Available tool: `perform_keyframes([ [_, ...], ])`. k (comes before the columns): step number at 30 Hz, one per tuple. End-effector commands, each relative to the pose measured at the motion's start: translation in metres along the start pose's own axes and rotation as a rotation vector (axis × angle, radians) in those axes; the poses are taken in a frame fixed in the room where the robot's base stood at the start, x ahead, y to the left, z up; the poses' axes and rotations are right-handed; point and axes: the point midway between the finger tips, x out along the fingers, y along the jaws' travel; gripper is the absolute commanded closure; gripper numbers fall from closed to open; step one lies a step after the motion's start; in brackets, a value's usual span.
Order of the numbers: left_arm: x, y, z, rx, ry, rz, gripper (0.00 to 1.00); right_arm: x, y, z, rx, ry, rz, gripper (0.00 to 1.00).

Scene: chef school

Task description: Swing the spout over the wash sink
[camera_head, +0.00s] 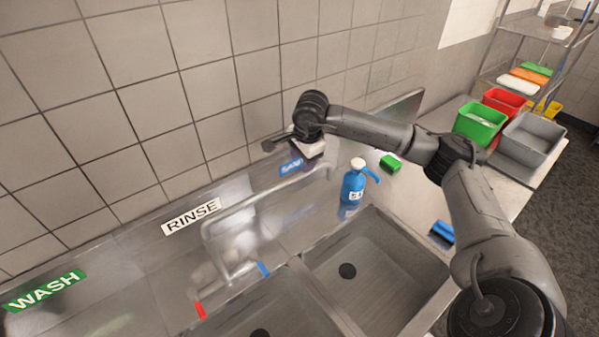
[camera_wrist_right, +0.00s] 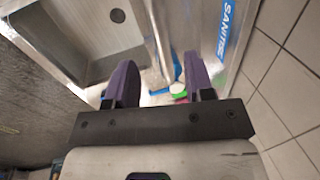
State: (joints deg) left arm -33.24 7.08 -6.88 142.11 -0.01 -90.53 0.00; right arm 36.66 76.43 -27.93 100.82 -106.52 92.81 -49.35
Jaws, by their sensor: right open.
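The metal spout (camera_head: 265,200) rises from its base between red and blue handles behind the sinks. It reaches right, with its tip near the back of the right-hand basin. The green WASH sign (camera_head: 45,290) is on the back ledge at far left; the wash sink itself is out of view. My right gripper (camera_head: 308,160) is by the wall near the spout's tip, partly hiding the SANITIZE sign (camera_head: 291,167). In the wrist view its two purple fingers (camera_wrist_right: 160,82) are apart. I cannot tell whether they touch the spout. My left gripper is not in view.
A blue pump bottle (camera_head: 354,187) stands right of the spout's tip. The right basin (camera_head: 375,270) and middle basin (camera_head: 275,310) look empty. A green sponge (camera_head: 390,162) and blue sponge (camera_head: 442,231) lie to the right. Colored bins (camera_head: 480,122) stand farther right.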

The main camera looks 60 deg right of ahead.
Motion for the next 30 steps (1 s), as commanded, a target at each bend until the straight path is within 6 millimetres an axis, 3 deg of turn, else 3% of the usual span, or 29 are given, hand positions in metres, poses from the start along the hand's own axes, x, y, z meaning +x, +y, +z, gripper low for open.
perform_keyframes([
  [6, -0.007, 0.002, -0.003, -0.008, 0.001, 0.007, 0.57, 0.036, 0.001, 0.000, 0.001, -0.001, 0.004, 0.52],
  [12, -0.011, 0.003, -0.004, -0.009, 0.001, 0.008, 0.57, 0.057, 0.000, 0.000, 0.001, -0.001, 0.002, 0.52],
  [27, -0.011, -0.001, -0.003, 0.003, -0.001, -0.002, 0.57, 0.067, 0.000, 0.000, 0.000, -0.001, -0.001, 0.52],
  [30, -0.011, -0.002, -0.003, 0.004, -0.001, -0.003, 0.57, 0.067, 0.000, 0.000, 0.000, -0.001, -0.001, 0.60],
])
